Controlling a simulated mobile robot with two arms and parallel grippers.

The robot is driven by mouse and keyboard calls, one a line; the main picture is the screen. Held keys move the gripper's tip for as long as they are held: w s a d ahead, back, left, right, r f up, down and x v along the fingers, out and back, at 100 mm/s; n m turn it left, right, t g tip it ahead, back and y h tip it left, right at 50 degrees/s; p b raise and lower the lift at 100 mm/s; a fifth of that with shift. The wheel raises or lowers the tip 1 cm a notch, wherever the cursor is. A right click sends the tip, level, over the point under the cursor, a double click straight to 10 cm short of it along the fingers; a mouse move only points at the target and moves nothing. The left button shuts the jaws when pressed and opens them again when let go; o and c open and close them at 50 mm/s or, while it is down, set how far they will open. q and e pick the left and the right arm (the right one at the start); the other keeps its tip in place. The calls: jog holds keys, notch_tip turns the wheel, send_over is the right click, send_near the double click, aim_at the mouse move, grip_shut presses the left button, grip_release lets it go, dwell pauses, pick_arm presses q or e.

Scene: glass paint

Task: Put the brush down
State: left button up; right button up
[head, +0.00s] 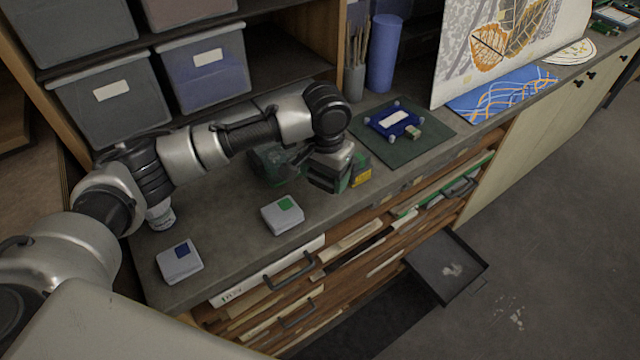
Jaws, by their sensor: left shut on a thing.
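My left arm reaches in from the left over the worktop. My left gripper (336,180) points down, low over the worktop near its front edge, and is shut on the brush. The brush is mostly hidden by the gripper and is hard to make out; I cannot tell whether it touches the worktop. A yellow and green block (362,172) is close to the right of the gripper. A dark green object (272,165) is to its left, partly behind my arm. My right gripper is not in view.
A cup of brushes (355,82) and a blue cylinder (384,55) stand at the back. A dark green mat (425,148) holds a blue frame (393,120). Two small boxes (283,214) (180,261) are at the front left. A drawer tray (445,268) juts out below.

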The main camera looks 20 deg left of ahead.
aim_at(321, 187)
pick_arm(q)
jog(key=shift+s+a+f+p, duration=0.15)
jog(key=shift+s+f+p, duration=0.25)
jog(key=shift+f, duration=0.5)
notch_tip(321, 187, down, 3)
jog(key=shift+a+r, duration=0.1)
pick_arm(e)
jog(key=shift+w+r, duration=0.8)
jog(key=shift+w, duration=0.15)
pick_arm(q)
jog(key=shift+p, duration=0.3)
jog(key=o, duration=0.6)
jog(key=shift+o, duration=1.1)
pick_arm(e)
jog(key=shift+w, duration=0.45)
